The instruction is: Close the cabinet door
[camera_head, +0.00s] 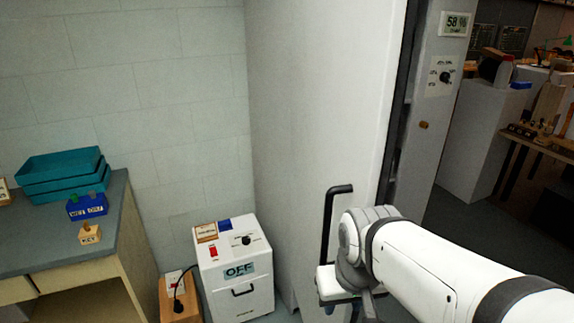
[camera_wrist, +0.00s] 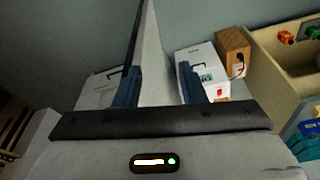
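The cabinet door (camera_head: 320,110) is a tall, pale panel with a dark strip along its right edge. It stands at an angle beside the grey cabinet front (camera_head: 425,135), which carries a display and a knob. A black bar handle (camera_head: 328,225) is on the door's lower part.
A white box (camera_head: 235,270) marked OFF stands on the floor left of the door, beside a wooden box (camera_head: 180,300). A bench (camera_head: 60,240) with teal trays (camera_head: 60,175) is at the left. A grey pedestal (camera_head: 487,140) stands at the right; open floor (camera_head: 465,230) lies before it.

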